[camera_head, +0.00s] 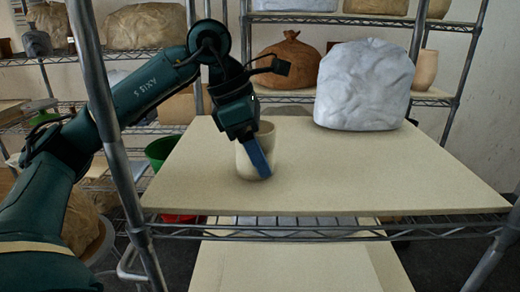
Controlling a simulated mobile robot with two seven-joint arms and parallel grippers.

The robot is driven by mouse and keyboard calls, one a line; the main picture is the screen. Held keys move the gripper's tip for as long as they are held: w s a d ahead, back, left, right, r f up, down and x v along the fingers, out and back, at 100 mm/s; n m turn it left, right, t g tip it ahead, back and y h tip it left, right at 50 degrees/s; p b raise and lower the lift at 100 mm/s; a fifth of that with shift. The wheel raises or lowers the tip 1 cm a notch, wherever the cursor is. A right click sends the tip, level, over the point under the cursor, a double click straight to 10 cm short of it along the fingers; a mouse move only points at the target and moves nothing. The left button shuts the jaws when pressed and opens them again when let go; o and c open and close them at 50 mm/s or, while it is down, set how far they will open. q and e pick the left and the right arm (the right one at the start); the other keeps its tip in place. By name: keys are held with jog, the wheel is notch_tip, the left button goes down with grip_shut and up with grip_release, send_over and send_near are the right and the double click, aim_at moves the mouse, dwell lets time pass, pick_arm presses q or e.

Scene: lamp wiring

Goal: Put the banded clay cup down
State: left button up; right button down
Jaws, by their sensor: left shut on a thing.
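A pale cream clay cup (242,162) stands upright at the left-centre of the cream board (400,185). Its base is at or just above the board; I cannot tell if it touches. My left gripper (260,158) comes down from above and is shut on the cup. A blue finger lies across the cup's front and covers part of its wall. The other finger is hidden. I cannot make out the cup's band clearly. My right gripper is not in view.
A large white wrapped lump (365,85) stands on the board at the back right. The board's front and right are clear. Metal rack posts (105,125) rise at the left and right. A green bucket (160,150) sits beyond the board's left edge.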

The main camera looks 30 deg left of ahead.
pick_arm(q)
jog(key=shift+f, duration=0.2)
jog(key=o, duration=0.7)
jog(key=shift+f, duration=0.15)
jog(key=o, duration=0.4)
jog(key=shift+o, duration=0.2)
jog(key=shift+r, duration=0.45)
jog(key=v, duration=0.7)
